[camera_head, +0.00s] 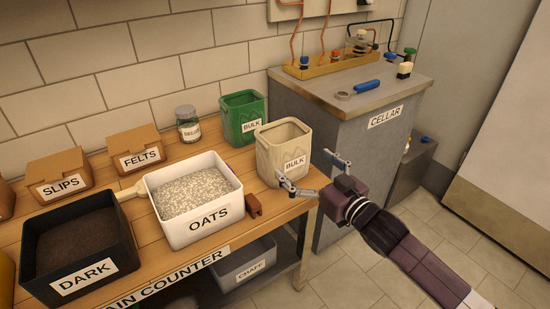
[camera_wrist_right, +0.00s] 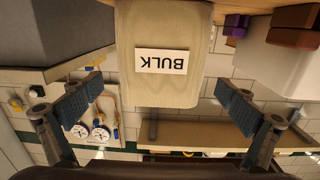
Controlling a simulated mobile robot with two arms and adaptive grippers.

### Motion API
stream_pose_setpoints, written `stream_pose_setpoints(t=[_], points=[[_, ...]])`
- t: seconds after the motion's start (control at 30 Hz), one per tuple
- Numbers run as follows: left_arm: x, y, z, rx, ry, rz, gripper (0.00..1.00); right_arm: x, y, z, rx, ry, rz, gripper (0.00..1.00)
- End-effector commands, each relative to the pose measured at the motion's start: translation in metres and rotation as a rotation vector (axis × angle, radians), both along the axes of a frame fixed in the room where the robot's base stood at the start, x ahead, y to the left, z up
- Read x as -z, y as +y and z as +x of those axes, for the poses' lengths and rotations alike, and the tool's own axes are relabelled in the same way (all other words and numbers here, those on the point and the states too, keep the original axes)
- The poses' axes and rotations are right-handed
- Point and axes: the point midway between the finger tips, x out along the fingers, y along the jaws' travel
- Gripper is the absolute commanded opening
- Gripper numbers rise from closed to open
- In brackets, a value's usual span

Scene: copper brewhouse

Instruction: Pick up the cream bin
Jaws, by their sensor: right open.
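The cream bin (camera_head: 284,152) stands upright and open-topped at the right end of the wooden counter, with a white BULK label on its front. My right gripper (camera_head: 310,174) is open close in front of the bin, its two fingers spread. In the right wrist view the bin (camera_wrist_right: 159,85) appears upside down, between and beyond the open fingers (camera_wrist_right: 158,108). I see a gap between each finger and the bin's sides. My left gripper is not in view.
A green BULK bin (camera_head: 243,117) stands just behind the cream bin. A white OATS tub (camera_head: 196,239) and a small brown block (camera_head: 254,206) are to its left. The grey CELLAR cabinet (camera_head: 372,155) rises to the right. Floor (camera_head: 345,288) is open in front.

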Motion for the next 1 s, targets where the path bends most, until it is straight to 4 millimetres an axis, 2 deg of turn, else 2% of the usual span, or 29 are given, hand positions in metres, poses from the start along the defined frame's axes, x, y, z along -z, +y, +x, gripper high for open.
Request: stream_pose_setpoints(t=[0.13,0.47,0.7,1.0], points=[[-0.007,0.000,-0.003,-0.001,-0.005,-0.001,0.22,-0.012,0.008,0.005,-0.025,-0.028,0.013,1.00],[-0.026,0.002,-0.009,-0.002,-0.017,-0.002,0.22,-0.014,0.029,0.036,-0.025,-0.029,0.013,1.00],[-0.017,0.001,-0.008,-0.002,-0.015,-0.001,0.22,-0.014,0.046,0.061,-0.024,-0.026,0.013,1.00],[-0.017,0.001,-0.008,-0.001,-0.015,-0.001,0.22,-0.014,0.048,0.064,-0.024,-0.026,0.012,0.99]])
